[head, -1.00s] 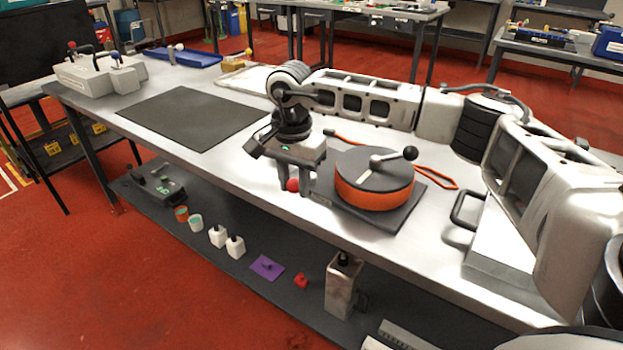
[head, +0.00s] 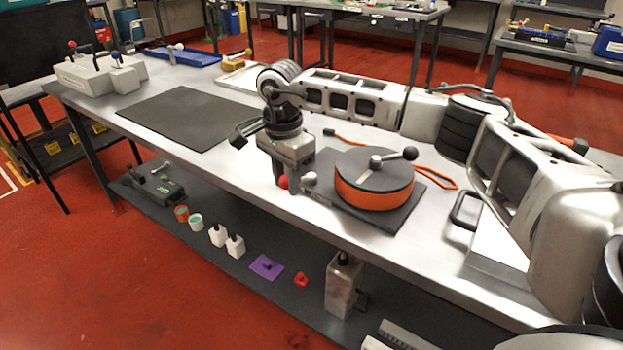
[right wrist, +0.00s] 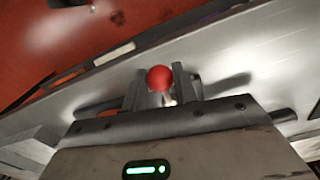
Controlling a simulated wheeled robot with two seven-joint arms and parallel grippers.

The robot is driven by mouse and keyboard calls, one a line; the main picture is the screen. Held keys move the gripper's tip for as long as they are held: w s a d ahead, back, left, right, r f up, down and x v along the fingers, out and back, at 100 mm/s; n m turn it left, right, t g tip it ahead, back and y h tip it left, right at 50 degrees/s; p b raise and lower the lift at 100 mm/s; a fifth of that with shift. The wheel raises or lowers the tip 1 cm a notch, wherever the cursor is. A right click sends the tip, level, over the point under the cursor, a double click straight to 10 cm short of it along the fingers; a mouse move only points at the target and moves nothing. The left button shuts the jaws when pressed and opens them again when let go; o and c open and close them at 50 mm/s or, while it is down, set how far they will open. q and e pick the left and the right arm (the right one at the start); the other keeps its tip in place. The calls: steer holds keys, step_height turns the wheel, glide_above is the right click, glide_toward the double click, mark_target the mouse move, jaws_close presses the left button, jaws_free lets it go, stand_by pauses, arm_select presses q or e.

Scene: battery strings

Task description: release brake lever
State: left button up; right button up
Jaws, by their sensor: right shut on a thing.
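The brake lever's red ball knob (head: 283,182) is at the near edge of the table, left of the reel. In the right wrist view the red knob (right wrist: 159,78) sits between my two fingertips, with a short pale stem below it. My right gripper (head: 286,186) points down there and is shut on the knob. The reel (head: 375,180) has a dark top, an orange band and a crank with a dark ball, and stands on a dark base plate. A small pale ball (head: 310,178) shows just right of my fingers. My left gripper is out of view.
A dark mat (head: 185,117) lies on the table to the left. A grey fixture with knobs (head: 98,73) and a blue tray (head: 183,57) stand at the far left end. The lower shelf (head: 215,232) holds cups, white blocks, a purple piece and a red piece.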

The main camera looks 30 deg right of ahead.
steer(key=shift+w+m, duration=0.35)
steer(key=shift+m, duration=0.25)
steer(key=shift+w, duration=0.1)
steer(key=shift+w+m, duration=0.35)
steer(key=shift+m, duration=0.35)
steer(key=o, duration=0.9)
steer(key=shift+r, duration=0.1)
step_height(320, 180, up, 7)
steer(key=p, duration=0.5)
